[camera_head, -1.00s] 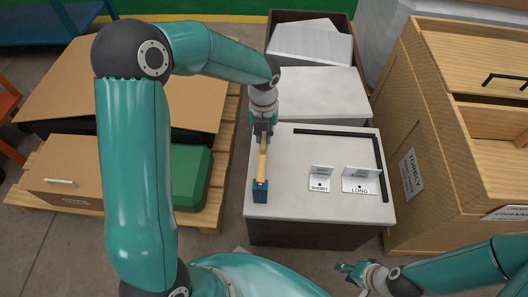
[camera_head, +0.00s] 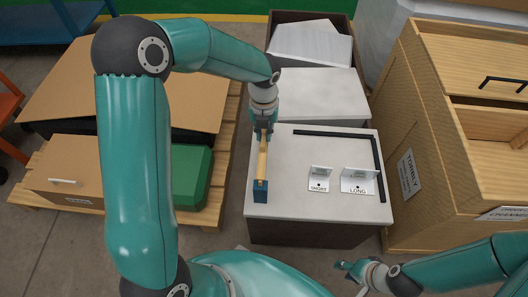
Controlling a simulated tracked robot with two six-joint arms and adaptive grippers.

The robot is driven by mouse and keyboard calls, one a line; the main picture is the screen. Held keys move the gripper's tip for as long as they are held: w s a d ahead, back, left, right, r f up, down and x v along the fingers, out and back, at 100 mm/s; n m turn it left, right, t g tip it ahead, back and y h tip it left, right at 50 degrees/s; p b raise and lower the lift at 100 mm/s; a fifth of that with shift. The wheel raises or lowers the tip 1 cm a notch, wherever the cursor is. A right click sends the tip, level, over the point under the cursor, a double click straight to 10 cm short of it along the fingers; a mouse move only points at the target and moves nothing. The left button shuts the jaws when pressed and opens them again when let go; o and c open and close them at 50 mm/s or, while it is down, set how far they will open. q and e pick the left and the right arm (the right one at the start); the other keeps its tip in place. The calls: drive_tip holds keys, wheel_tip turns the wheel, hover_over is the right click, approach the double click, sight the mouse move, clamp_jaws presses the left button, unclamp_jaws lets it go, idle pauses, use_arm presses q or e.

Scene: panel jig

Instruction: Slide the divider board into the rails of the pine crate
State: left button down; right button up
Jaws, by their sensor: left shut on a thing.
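A thin strip of light wood (camera_head: 263,158), seen nearly edge-on, looks like the divider board. Its near end meets a small blue block (camera_head: 260,190) at the left edge of the white-topped table. My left gripper (camera_head: 263,133) is shut on the far part of the strip, and its fingers are partly hidden behind the wrist. My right gripper (camera_head: 347,272) is low at the bottom of the view, apart from the board, with its fingertips apart and empty. A large light-wood crate (camera_head: 465,165) with panelled compartments stands at the right; I cannot make out its rails.
The white table top (camera_head: 300,205) carries a black L-shaped strip (camera_head: 378,165) and two small stands, labelled SHORT (camera_head: 319,184) and LONG (camera_head: 358,186). A green case (camera_head: 190,175) and cardboard boxes (camera_head: 70,185) lie on a pallet at left. Grey blocks fill the back.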

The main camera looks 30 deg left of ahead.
use_arm(q)
drive_tip(key=shift+d+r+p, duration=0.1)
drive_tip(key=shift+r+p, duration=3.15)
drive_tip(key=shift+r, duration=0.45)
drive_tip(key=shift+r+p, duration=1)
drive_tip(key=shift+r, duration=0.15)
